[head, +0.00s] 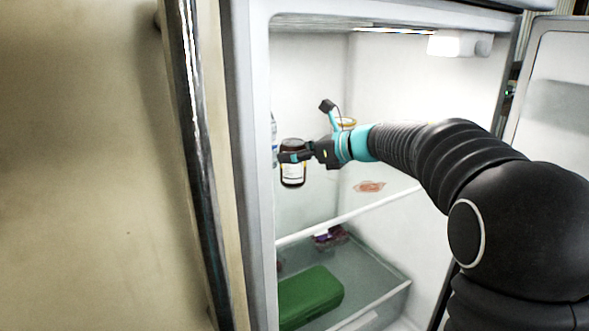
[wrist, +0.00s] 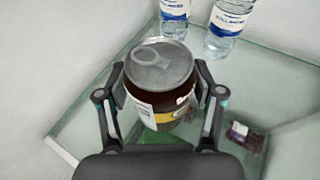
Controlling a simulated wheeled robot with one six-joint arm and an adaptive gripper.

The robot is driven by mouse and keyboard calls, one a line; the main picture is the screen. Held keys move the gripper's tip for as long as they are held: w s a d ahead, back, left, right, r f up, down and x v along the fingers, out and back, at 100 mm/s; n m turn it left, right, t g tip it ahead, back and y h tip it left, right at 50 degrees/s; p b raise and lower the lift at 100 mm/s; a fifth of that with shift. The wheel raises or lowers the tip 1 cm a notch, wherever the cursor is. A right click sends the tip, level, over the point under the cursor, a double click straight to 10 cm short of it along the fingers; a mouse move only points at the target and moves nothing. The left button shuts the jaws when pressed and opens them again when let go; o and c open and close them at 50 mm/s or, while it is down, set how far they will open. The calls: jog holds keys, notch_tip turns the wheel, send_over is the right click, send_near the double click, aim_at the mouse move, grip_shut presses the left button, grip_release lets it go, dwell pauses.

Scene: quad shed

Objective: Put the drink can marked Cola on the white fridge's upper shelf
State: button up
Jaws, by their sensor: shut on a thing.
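My gripper (head: 287,157) is inside the open white fridge (head: 310,70), shut on a dark brown drink can (head: 292,176). In the wrist view the can (wrist: 165,68) stands between the two fingers, its silver ring-pull top facing the camera. Its label is white and yellowish; its lettering is too small and partly covered to read as Cola. The can looks upright over the left part of the clear upper shelf (head: 345,215).
Two water bottles (wrist: 174,12) (wrist: 228,25) stand beyond the can. A yellow-rimmed item (head: 346,122) is partly hidden behind my gripper. A flat orange-pink packet (head: 369,187) lies on the shelf's right. Below are a green box (head: 310,295) and a purple packet (head: 330,238).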

aim_at(305, 166)
jog(key=shift+f, duration=1.85)
jog(key=shift+f+b, duration=0.1)
jog(key=shift+b, duration=0.2)
jog(key=o, duration=1.5)
jog(key=shift+c, duration=0.2)
